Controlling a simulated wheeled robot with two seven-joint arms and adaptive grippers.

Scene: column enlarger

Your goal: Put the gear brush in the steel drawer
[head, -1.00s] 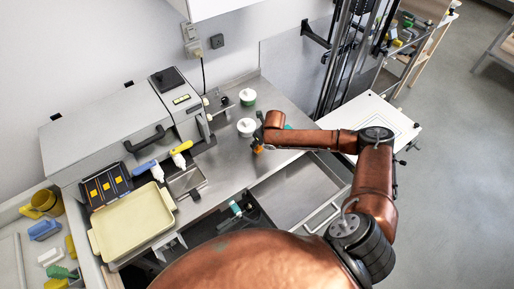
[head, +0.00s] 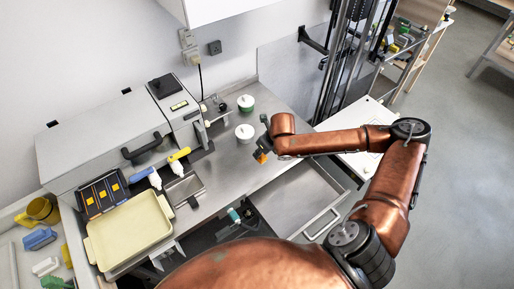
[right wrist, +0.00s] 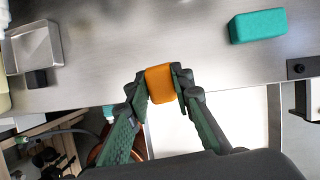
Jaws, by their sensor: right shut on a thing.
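My right gripper (head: 263,153) is shut on the gear brush, seen as a small orange block (head: 261,157). In the right wrist view the brush (right wrist: 160,83) sits between the two fingertips (right wrist: 162,86); no bristles can be made out. The gripper is at the counter's front edge, beside the open steel drawer (head: 292,203). The drawer is pulled out, with its bright floor bare where visible and a bar handle (head: 322,224) at its front. Its pale inside (right wrist: 230,115) shows below the gripper in the right wrist view. My left gripper is out of view.
A teal block (right wrist: 257,26) lies on the steel counter (head: 222,170). Two white-lidded jars (head: 245,132) stand behind the gripper. A cream tray (head: 128,235) and a yellow-topped bottle (head: 179,156) are at left. A dark open space with a teal item (head: 234,214) lies left of the drawer.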

